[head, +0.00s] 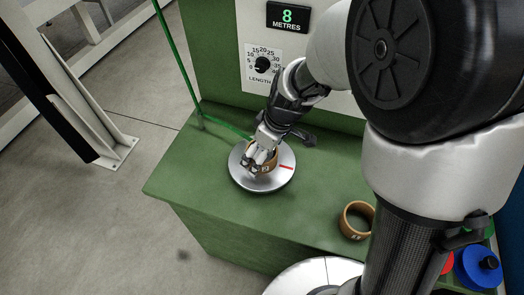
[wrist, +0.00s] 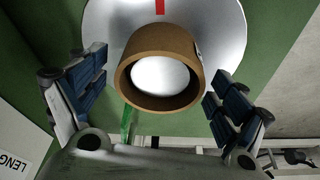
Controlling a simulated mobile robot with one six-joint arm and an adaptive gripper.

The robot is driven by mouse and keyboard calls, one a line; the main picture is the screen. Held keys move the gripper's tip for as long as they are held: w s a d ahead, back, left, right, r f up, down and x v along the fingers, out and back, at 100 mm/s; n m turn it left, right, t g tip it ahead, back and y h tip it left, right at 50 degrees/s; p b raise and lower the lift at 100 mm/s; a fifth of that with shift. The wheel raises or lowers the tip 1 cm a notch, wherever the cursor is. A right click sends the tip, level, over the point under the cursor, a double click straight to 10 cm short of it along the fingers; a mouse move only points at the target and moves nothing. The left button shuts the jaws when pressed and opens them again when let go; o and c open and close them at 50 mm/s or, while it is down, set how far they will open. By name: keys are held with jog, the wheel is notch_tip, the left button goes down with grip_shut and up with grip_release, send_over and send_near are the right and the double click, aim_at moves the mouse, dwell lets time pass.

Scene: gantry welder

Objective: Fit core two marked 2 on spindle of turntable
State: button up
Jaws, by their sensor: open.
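A brown ring-shaped core (head: 267,170) is at the middle of the silver round turntable (head: 247,183). In the wrist view the core (wrist: 160,42) is centred over the turntable (wrist: 108,18), with a pale surface showing through its bore. Whether that surface is the spindle or the disc, I cannot tell. A small label sits on the core's right side, too oblique to read. My gripper (head: 260,162) is low over the core. In the wrist view its fingers (wrist: 155,92) are open on either side of the core, with gaps between.
A second brown core (head: 345,222) with a small mark stands on the green bench (head: 225,205) to the right. Blue (head: 478,268) and red parts are at the lower right. A length dial (head: 262,65) and an "8 METRES" display (head: 288,17) are behind. A green line rises at the left.

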jog(key=v, duration=1.1)
jog(key=s+d+r+m+t+h, duration=0.1)
jog(key=s+d+r+m, duration=0.2)
jog(key=s, duration=0.6)
jog(key=s+d+r+m+t+h, duration=0.1)
jog(key=s+d+r+m, duration=0.2)
jog(key=s+d+m, duration=0.4)
jog(key=shift+s+m+t, duration=0.4)
jog(key=shift+s+m, duration=0.1)
jog(key=shift+s, duration=0.45)
jog(key=shift+d, duration=0.1)
